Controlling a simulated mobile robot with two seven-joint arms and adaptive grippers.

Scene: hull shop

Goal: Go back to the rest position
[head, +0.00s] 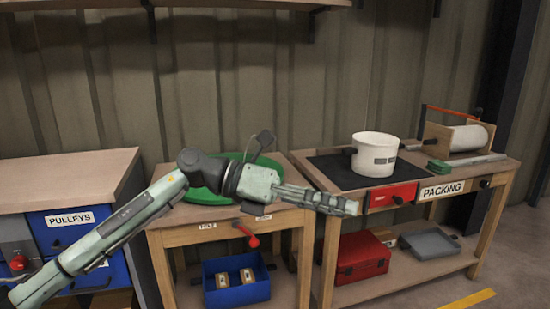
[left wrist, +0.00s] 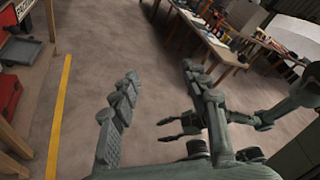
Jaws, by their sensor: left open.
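My left gripper (head: 345,205) reaches in from the left in the head view, in front of the workbenches. Its long jointed fingers point right, seen nearly edge-on. In the left wrist view its two fingers (left wrist: 158,92) stand wide apart with only floor between them, so it is open and empty. In the left wrist view my right arm shows at the right, with its smaller-looking right gripper (left wrist: 166,130) behind the left one's fingers. The right gripper's dark fingertips are apart with nothing visible between them.
A bench with a green round thing (head: 207,178) stands behind my left wrist. The packing bench (head: 455,177) carries a white pot (head: 376,155). Below are a blue bin (head: 236,290) and red box (head: 362,258). Open floor (left wrist: 100,65) and a yellow line (left wrist: 60,115) show in the wrist view.

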